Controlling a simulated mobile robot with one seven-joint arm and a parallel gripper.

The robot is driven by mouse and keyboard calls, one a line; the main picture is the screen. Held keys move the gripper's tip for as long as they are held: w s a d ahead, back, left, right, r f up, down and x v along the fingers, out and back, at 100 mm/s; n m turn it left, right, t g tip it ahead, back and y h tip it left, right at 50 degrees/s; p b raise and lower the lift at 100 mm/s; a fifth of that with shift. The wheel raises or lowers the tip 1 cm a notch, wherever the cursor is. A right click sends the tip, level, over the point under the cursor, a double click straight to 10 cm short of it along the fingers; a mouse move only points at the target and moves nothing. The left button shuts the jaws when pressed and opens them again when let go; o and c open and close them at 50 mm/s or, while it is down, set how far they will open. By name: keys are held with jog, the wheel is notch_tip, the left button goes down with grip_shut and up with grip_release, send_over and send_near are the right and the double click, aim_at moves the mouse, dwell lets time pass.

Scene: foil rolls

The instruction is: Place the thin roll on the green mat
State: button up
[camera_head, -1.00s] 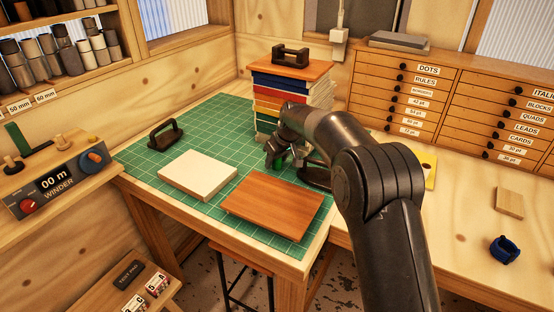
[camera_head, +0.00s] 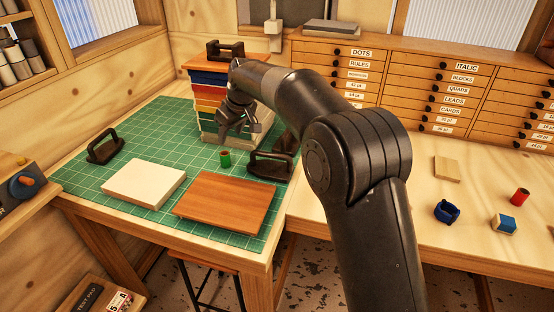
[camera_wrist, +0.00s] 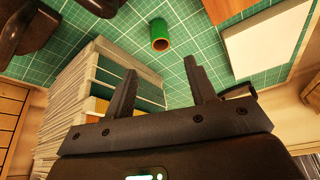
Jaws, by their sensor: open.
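A small green roll (camera_head: 225,158) stands upright on the green mat (camera_head: 75,178), in front of the book stack. The wrist view shows the same green roll (camera_wrist: 160,46) from above, with an orange-brown inside. My gripper (camera_head: 237,128) is open and empty above the mat, beside the stack. In the wrist view my gripper's fingers (camera_wrist: 160,66) are spread, with the green roll beyond their tips and apart from them. A red roll (camera_head: 520,197) stands on the right-hand bench. I cannot tell for certain which roll is the thinner.
The book stack (camera_head: 207,110) stands close to my gripper. A wooden board (camera_head: 226,203), a cream block (camera_head: 144,183) and black-handled tools (camera_head: 105,147) (camera_head: 271,166) occupy the mat.

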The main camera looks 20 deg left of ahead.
jog(key=s+d+r+m+t, duration=0.15)
jog(key=d+r, duration=0.25)
jog(key=d, duration=0.6)
jog(key=s+d+r+m+h, duration=0.1)
jog(key=s+d+r+m, duration=0.2)
jog(key=d, duration=0.6)
jog(key=s+d+r+m+t, duration=0.1)
jog(key=s+d+r+m, duration=0.2)
jog(key=d, duration=0.7)
jog(key=s+d+f+m+h, duration=0.1)
jog(key=s+d+f+m, duration=0.2)
jog(key=s+d, duration=0.7)
jog(key=s+d+f+m+t+h, duration=0.1)
jog(key=s+d+f+m+h, duration=0.1)
jog(key=s+d, duration=0.8)
jog(key=s+f+m, duration=0.1)
jog(key=s, duration=0.2)
jog(key=shift+d+f, duration=0.4)
